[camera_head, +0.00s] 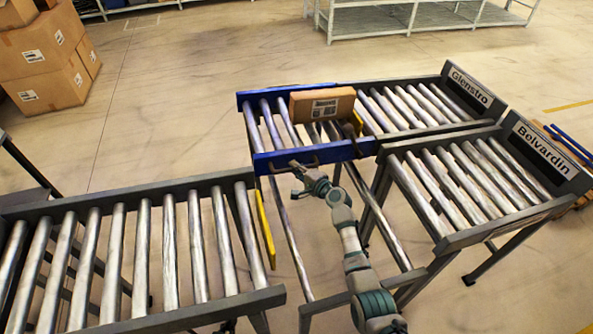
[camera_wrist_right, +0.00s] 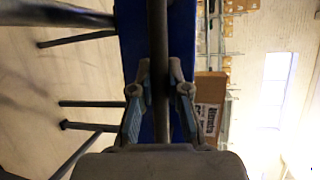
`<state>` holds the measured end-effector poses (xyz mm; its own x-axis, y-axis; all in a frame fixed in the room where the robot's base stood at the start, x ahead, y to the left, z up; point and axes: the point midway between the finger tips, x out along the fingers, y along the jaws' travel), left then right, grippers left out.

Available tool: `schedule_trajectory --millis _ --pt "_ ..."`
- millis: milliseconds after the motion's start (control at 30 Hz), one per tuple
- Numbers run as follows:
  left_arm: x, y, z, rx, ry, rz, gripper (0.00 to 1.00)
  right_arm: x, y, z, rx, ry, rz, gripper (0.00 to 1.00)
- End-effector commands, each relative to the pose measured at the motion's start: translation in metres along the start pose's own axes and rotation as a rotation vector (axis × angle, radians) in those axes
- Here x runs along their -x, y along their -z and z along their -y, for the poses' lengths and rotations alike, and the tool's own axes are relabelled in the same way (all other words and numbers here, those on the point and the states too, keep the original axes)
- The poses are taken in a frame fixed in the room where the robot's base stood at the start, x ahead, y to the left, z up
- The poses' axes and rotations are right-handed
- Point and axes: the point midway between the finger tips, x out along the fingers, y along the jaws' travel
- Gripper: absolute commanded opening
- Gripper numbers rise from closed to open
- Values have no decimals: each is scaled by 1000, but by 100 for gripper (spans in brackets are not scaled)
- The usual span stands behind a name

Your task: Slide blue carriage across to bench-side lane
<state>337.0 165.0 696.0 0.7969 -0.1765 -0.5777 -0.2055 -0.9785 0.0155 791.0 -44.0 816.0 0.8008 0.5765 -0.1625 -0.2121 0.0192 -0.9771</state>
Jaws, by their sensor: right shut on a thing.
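The blue carriage (camera_head: 340,151) is a short roller section with a blue frame. It stands at the left end of the far lane, labelled Glenstro (camera_head: 470,86). A brown carton (camera_head: 322,104) with a white label lies on its rollers. My right gripper (camera_head: 300,168) is shut on the dark handle bar along the carriage's near side. The right wrist view shows its fingers (camera_wrist_right: 160,70) on either side of that bar (camera_wrist_right: 158,30), against the blue frame (camera_wrist_right: 130,45). The near lane is labelled Belvardin (camera_head: 541,149) and is empty. My left gripper is not in view.
A roller conveyor (camera_head: 140,319) with a yellow end stop (camera_head: 264,236) stands at lower left, empty. Open space with floor rails (camera_head: 288,235) lies between it and the Belvardin lane. Stacked cartons (camera_head: 45,60) stand at upper left, and a rack (camera_head: 420,22) at the back.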

Motion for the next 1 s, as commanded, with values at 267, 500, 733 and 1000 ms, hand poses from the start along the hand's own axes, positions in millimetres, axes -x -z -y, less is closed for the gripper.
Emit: schedule_trajectory --millis 267,500,733,1000 --pt "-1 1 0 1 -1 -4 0 -1 1 -4 -2 -6 -1 0" --pt "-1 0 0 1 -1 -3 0 0 1 -2 0 -2 -1 41" --pt "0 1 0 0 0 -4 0 1 0 1 1 2 -1 41" --pt "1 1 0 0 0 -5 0 24 1 0 3 3 -2 41"
